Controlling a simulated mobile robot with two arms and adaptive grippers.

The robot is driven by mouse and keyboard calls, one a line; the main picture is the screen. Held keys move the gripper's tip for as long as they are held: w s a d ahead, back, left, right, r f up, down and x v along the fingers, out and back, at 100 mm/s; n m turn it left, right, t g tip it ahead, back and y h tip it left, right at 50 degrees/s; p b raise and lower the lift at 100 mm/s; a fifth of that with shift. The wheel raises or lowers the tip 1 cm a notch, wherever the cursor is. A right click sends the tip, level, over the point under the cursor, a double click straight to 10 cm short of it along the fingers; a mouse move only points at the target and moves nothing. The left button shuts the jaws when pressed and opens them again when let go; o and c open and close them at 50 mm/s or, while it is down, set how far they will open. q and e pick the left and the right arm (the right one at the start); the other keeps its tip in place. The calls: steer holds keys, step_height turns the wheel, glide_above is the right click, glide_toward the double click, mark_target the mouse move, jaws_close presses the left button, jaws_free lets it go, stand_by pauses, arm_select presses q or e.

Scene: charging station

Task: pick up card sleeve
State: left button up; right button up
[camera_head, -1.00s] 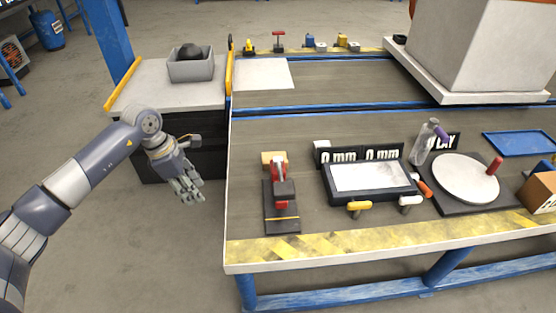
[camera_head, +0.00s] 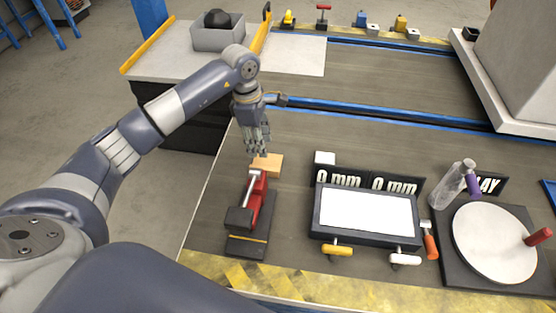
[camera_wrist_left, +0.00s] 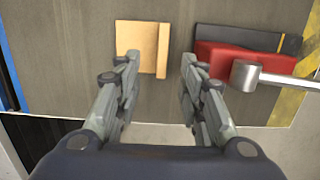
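A flat tan piece that looks like the card sleeve (camera_head: 268,165) lies on the workbench behind the red clamp. In the left wrist view the tan piece (camera_wrist_left: 138,45) shows a lighter raised strip along its right edge. My left gripper (camera_head: 258,148) points down over the bench just behind the tan piece, at its left end. In the left wrist view my gripper (camera_wrist_left: 160,72) is open, with nothing between its fingers. The tan piece lies ahead of the fingertips, mostly toward the left finger. My right gripper is not in view.
The red clamp (camera_head: 257,185) on its dark base stands close in front of the tan piece; its red body (camera_wrist_left: 235,58) shows right of my fingers. A white-screened panel (camera_head: 366,211) and a round white plate (camera_head: 492,240) lie farther right.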

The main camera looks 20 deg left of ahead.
arm_select(q)
glide_above(264, 168)
steer(key=f, duration=0.2)
steer(key=a+f, duration=0.1)
steer(key=f, duration=0.1)
steer(key=shift+s+f, duration=0.1)
steer(key=f, duration=0.4)
steer(key=f+b, duration=0.1)
steer(key=shift+d+f, duration=0.4)
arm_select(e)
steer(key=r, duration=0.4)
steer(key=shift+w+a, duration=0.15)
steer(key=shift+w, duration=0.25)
arm_select(q)
steer(key=shift+c, duration=0.6)
jaws_close()
